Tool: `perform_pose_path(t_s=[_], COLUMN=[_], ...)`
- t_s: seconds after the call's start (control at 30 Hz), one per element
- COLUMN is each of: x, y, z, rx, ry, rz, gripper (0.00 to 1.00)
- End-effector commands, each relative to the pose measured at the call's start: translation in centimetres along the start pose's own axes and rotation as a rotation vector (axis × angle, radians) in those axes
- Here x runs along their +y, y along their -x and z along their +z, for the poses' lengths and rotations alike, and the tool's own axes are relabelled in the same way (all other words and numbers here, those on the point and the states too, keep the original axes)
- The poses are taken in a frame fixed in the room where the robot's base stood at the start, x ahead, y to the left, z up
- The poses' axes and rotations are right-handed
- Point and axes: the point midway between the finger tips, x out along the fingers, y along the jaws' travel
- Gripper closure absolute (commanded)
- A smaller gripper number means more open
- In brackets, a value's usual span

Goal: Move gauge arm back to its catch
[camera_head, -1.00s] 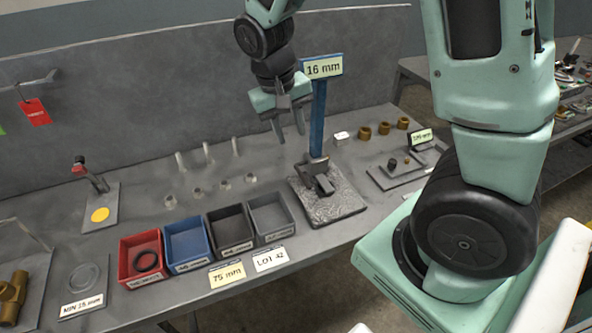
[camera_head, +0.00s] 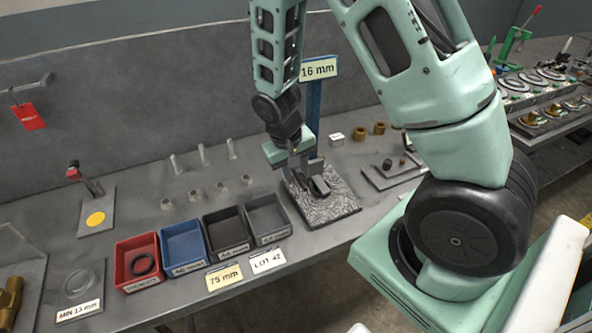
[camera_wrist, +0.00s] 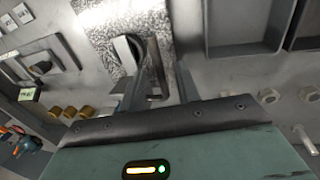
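The gauge stands on a speckled square plate (camera_head: 330,207) on the bench, with a blue post (camera_head: 313,110) bearing a "16 mm" sign. Low on the plate is a grey gauge part (camera_head: 319,186), possibly the arm; its exact pose is partly hidden by my gripper. My gripper (camera_head: 300,182) points down at the left side of this part, close to the plate. In the wrist view, its two fingers (camera_wrist: 160,82) are spread, with a narrow grey bar (camera_wrist: 154,68) showing between them. A pale upright piece (camera_wrist: 125,52) lies just beyond. I cannot tell whether the fingers touch the bar.
Red (camera_head: 137,283), blue (camera_head: 184,262), black (camera_head: 226,249) and grey (camera_head: 264,236) bins stand left of the plate. Brass bushings (camera_head: 360,134) and a small grey tray (camera_head: 374,182) are to the right.

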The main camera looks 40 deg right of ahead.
Motion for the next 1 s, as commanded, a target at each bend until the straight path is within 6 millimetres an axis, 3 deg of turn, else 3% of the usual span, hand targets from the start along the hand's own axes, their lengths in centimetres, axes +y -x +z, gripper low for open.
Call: perform_pose_path(t_s=[0.07, 0.2, 0.43, 0.57, 1.0], x=[0.0, 0.0, 0.1, 0.3, 2.3], y=[0.0, 0.0, 0.3, 1.7, 11.6], z=[0.0, 0.0, 0.0, 0.0, -0.1], rx=[0.0, 0.0, 0.0, 0.001, 0.002], ry=[0.0, 0.0, 0.0, -0.002, 0.0], rz=[0.0, 0.0, 0.0, 0.0, -0.001], gripper=[0.67, 1.0, 1.0, 1.0, 1.0])
